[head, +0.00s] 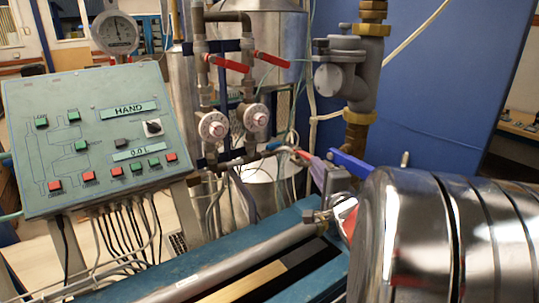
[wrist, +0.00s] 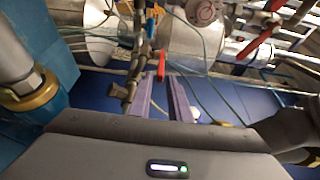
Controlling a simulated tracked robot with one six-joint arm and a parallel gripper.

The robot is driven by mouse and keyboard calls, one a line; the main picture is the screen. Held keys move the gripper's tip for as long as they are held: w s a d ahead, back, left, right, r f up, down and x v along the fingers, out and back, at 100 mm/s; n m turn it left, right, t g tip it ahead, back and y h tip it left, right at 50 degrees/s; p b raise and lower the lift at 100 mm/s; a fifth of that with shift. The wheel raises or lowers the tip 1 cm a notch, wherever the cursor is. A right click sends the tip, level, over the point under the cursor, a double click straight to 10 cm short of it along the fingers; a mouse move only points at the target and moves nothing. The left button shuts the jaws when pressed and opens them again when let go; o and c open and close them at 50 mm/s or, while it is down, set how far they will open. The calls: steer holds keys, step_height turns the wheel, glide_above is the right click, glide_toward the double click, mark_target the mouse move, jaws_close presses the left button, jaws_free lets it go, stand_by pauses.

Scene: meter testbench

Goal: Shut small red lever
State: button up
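The small red lever (wrist: 161,68) shows in the wrist view just beyond my fingertips, in line with the gap between them. In the head view a small red part (head: 302,154) shows at the tips of my purple fingers, beside a blue piece on the thin pipe; it appears to be the same lever. My gripper (wrist: 162,80) has its two purple fingers apart, with a gap between them. It also shows in the head view (head: 308,160), low in front of the pipes. I cannot tell whether a finger touches the lever.
Two larger red levers (head: 227,63) (head: 270,59) sit on the upright pipes above two round white dials (head: 213,127) (head: 257,118). A green control panel (head: 95,140) stands at left. A big shiny metal cylinder (head: 410,235) fills the lower right. Thin hoses hang near my gripper.

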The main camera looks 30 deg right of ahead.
mark_target(309, 155)
steer(key=shift+x, duration=3.6)
steer(key=shift+a, duration=0.1)
jaws_close()
steer(key=shift+f, duration=0.1)
steer(key=shift+d, duration=0.2)
steer(key=shift+s+a, duration=0.1)
